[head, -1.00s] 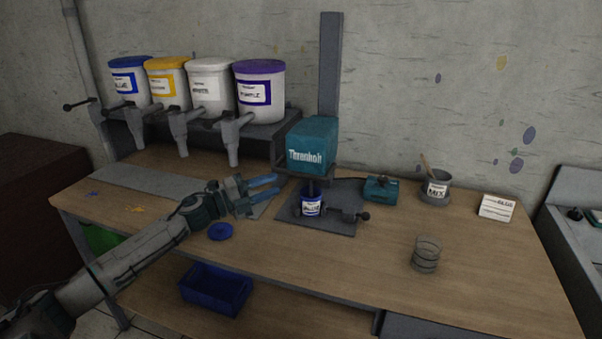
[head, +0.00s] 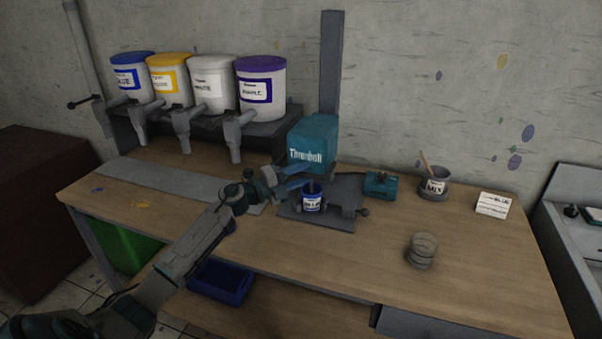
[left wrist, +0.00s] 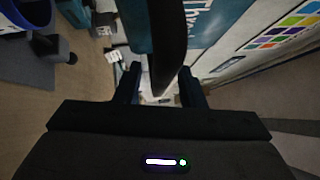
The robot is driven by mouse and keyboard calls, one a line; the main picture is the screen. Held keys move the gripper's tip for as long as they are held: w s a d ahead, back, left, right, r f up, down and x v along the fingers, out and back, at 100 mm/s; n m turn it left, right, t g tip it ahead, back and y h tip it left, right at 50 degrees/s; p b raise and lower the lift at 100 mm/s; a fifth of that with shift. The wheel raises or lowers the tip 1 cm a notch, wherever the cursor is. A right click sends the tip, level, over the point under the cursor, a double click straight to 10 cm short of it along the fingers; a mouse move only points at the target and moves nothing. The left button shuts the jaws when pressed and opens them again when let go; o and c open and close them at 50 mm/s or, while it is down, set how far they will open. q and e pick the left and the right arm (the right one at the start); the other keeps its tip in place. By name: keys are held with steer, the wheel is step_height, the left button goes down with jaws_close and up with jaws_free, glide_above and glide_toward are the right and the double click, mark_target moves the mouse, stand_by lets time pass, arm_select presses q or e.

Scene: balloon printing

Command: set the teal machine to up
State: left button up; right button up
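The teal machine (head: 314,142) stands on a grey post at the back of the bench, with white lettering on its front. It also shows at the top of the left wrist view (left wrist: 215,22). Below its head, a small blue-labelled pot (head: 312,203) sits on the grey base plate (head: 325,219) beside a clamp. My left gripper (head: 297,184) is just left of the pot, under the machine's head. In the left wrist view its fingers (left wrist: 160,85) are apart, and a dark curved bar (left wrist: 168,45) hangs between or beyond them; contact is unclear. My right gripper is out of view.
Several paint buckets with taps (head: 211,85) stand at the back left. The right front of the bench is clear.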

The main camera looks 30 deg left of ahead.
mark_target(301, 136)
arm_select(q)
steer(key=shift+c, duration=1.1)
jaws_close()
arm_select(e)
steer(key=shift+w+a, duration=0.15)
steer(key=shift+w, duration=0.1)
